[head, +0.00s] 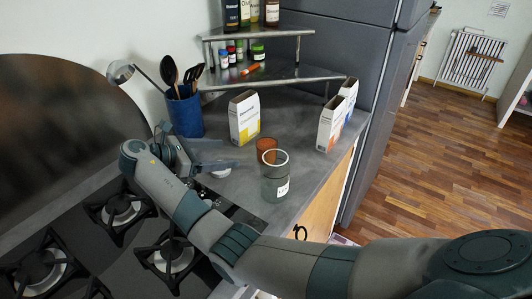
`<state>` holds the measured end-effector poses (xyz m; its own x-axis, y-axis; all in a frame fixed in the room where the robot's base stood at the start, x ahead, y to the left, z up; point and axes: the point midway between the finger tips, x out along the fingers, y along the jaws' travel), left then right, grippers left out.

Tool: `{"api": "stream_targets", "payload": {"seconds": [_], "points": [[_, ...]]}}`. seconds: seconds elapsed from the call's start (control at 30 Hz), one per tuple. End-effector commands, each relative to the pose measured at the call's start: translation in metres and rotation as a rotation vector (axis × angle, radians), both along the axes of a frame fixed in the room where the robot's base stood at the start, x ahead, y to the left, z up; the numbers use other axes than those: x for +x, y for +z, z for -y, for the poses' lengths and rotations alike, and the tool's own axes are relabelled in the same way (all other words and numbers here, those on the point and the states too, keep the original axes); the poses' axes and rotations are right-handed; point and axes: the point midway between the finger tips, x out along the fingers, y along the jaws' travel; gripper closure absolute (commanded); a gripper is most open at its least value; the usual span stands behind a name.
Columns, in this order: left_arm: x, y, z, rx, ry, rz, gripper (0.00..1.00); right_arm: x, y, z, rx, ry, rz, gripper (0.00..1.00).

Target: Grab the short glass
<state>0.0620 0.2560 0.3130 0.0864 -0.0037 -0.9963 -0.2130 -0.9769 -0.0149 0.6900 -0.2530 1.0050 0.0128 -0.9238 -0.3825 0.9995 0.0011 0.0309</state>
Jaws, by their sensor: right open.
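A clear, greyish glass (275,182) with a white label stands upright near the counter's right edge. Just behind it is a smaller orange-brown glass (266,146), partly hidden by the clear one. I cannot tell for certain which is the short glass; the orange-brown one looks smaller. My right gripper (231,153) is open and empty, left of both glasses and apart from them, its fingers pointing right toward them. My left gripper is not in view.
A blue utensil holder (184,115) stands behind my right gripper. Cartons (244,118) (331,125) stand behind the glasses, below a metal corner shelf (270,75) with bottles and jars. A small white item (220,174) lies under the gripper. A gas hob (120,215) is at left.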

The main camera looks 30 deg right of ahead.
Motion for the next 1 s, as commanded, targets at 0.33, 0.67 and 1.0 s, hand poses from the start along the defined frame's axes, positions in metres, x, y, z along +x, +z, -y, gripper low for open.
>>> {"api": "stream_targets", "payload": {"seconds": [0.33,0.67,1.0], "points": [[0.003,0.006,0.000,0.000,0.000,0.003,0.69,0.000,-0.010,0.030,-0.003,-0.002,0.000,0.28],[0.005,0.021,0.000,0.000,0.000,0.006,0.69,0.000,-0.032,0.084,-0.001,-0.002,-0.003,0.28],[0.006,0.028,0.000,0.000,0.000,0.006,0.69,0.001,-0.046,0.113,0.000,-0.001,0.000,0.28]]}}
